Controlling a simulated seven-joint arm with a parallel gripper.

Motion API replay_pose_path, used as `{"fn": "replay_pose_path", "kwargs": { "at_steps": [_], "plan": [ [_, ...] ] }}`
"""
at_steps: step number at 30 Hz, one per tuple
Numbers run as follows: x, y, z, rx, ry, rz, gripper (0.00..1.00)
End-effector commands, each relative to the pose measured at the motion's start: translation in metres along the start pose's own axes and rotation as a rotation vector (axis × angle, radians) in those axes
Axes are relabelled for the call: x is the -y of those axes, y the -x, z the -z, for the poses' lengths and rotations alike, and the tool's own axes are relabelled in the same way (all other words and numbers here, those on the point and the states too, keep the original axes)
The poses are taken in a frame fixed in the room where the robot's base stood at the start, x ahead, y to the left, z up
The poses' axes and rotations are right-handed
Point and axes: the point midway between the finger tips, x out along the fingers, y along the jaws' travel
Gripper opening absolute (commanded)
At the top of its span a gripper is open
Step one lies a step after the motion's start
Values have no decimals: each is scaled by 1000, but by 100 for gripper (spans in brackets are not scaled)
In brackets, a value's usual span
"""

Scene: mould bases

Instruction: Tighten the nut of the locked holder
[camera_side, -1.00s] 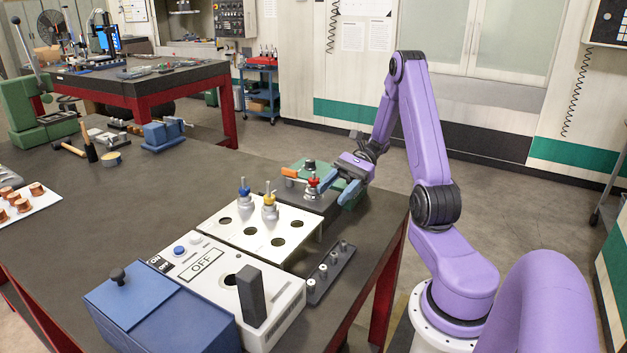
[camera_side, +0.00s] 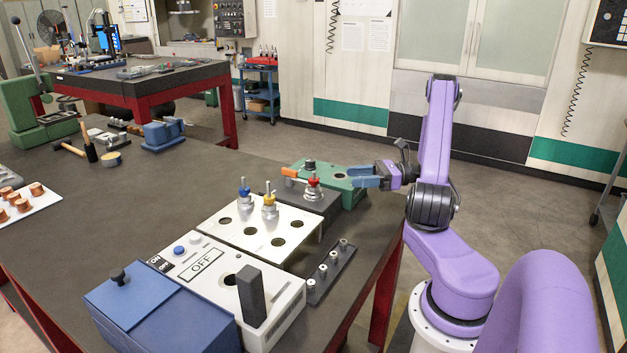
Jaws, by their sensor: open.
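A holder with a red nut (camera_side: 313,182) stands upright in the dark block (camera_side: 296,198) of the green fixture (camera_side: 351,196). An orange-ended handle (camera_side: 291,172) lies at the left of that fixture, with a black knob (camera_side: 310,164) behind the holder. My gripper (camera_side: 354,179) is open, its blue fingers pointing left above the right part of the green fixture. It is to the right of the red-nut holder and apart from it. I see nothing between the fingers. The nut's thread is too small to make out.
A white rack (camera_side: 246,244) carries a blue-nut holder (camera_side: 244,192) and a yellow-nut holder (camera_side: 269,206), with several empty holes. A dark strip (camera_side: 331,273) of small collets lies in front.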

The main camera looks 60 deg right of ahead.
Motion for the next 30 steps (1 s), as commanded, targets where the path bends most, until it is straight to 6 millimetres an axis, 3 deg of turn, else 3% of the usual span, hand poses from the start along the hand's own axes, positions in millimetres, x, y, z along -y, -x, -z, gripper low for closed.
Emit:
{"fn": "replay_pose_path", "kwargs": {
  "at_steps": [12, 18, 24, 30],
  "plan": [
    [-1, -81, 0, -2, 0, -7, 55],
    [-1, -110, 0, -2, 0, -4, 55],
    [-1, -125, 0, -2, 0, -2, 55],
    [0, -128, 0, -2, 1, -1, 55]
  ]
}}
